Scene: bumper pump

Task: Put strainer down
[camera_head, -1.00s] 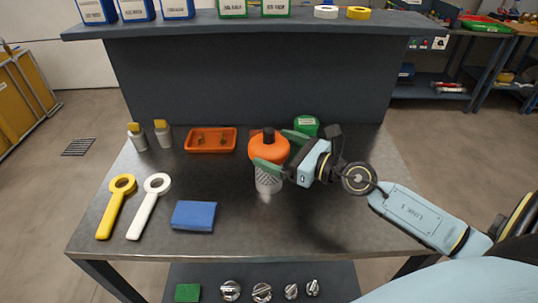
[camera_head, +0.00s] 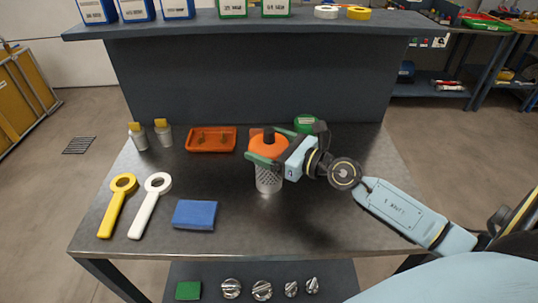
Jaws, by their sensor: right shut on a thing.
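The strainer (camera_head: 268,180) is a perforated grey metal cylinder under an orange cap with a dark knob. It is upright near the middle of the table (camera_head: 330,215). My right gripper (camera_head: 268,153), with green fingers, comes in from the right and is shut around the orange cap (camera_head: 265,146). The strainer's bottom is at or very close to the tabletop; I cannot tell whether it touches. My left gripper is not in view.
An orange tray (camera_head: 211,151) with small parts lies behind left, and a green round container (camera_head: 306,122) stands behind right. A blue pad (camera_head: 195,223), white wrench (camera_head: 150,205) and yellow wrench (camera_head: 117,205) lie left. Two small bottles stand back left. The front right is clear.

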